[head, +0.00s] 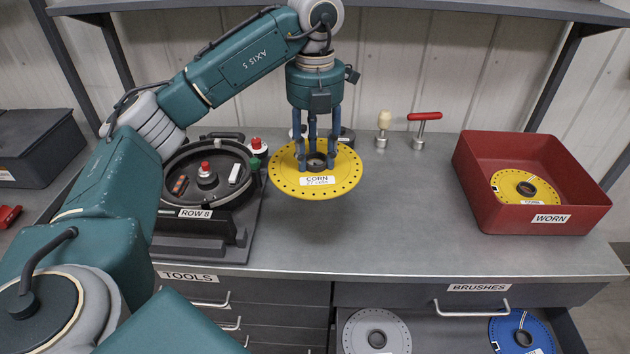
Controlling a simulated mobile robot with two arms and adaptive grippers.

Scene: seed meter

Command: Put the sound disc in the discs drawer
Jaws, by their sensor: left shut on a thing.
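My left gripper (316,158) comes down from above and is shut on the yellow disc (290,181) at its raised hub. The disc is labelled CORN, has holes around its rim and is held about level above the bench. No damage shows on its visible face. Below the bench at the lower right, an open drawer (433,338) holds a grey disc (350,335) and a blue disc (543,335). Its front and any label are out of view. Another yellow disc (504,183), with a dark and white mark at its rim, lies in the red WORN bin (487,212). My right gripper is not in view.
The ROW 8 meter housing (232,218) stands open left of the held disc. A cream-knobbed tool (383,128) and a red-handled tool (420,130) stand behind. The BRUSHES drawer front (420,296) is above the open drawer. The bench middle is clear.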

